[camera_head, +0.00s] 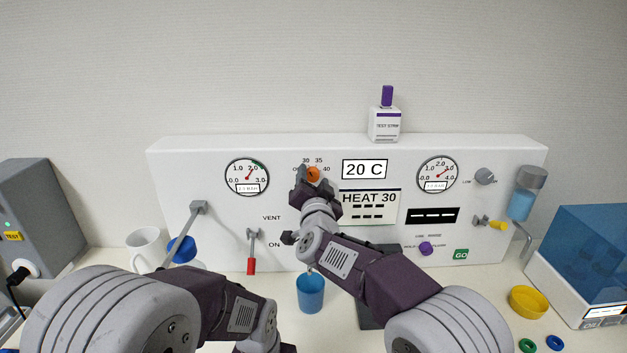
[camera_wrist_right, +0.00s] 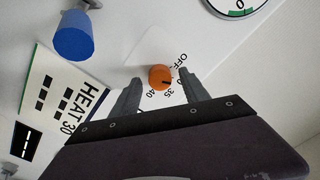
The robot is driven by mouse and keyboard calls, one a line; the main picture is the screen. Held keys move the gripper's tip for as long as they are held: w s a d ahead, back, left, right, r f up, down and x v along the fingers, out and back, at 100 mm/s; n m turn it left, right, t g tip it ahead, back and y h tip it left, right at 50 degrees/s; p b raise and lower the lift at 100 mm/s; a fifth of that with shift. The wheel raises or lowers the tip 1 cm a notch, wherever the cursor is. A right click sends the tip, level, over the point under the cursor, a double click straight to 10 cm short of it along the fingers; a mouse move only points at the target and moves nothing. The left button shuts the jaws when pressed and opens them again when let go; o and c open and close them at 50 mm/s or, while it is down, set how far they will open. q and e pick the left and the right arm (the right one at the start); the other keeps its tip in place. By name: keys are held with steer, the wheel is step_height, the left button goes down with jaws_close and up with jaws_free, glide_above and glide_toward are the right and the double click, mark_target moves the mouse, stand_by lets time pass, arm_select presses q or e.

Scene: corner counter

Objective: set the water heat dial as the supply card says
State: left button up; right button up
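The supply card (camera_head: 368,199) reads HEAT 30, above rows of black bars. A display (camera_head: 365,169) reads 20 C. My left gripper is below the picture's edge.
A blue cup (camera_head: 310,292) stands below. A white mug (camera_head: 146,246) is left, a yellow bowl (camera_head: 528,301) right.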

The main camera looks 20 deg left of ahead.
arm_select(q)
steer(key=shift+f, duration=0.2)
arm_select(e)
steer(key=shift+s, duration=0.2)
arm_select(q)
step_height(320, 180, down, 2)
steer(key=b, duration=0.2)
steer(key=shift+f+b, duration=0.1)
steer(key=shift+b, duration=0.2)
steer(key=shift+f, duration=0.1)
arm_select(e)
steer(key=v, duration=0.8)
steer(key=shift+s+d, duration=0.25)
steer(key=shift+s, duration=0.05)
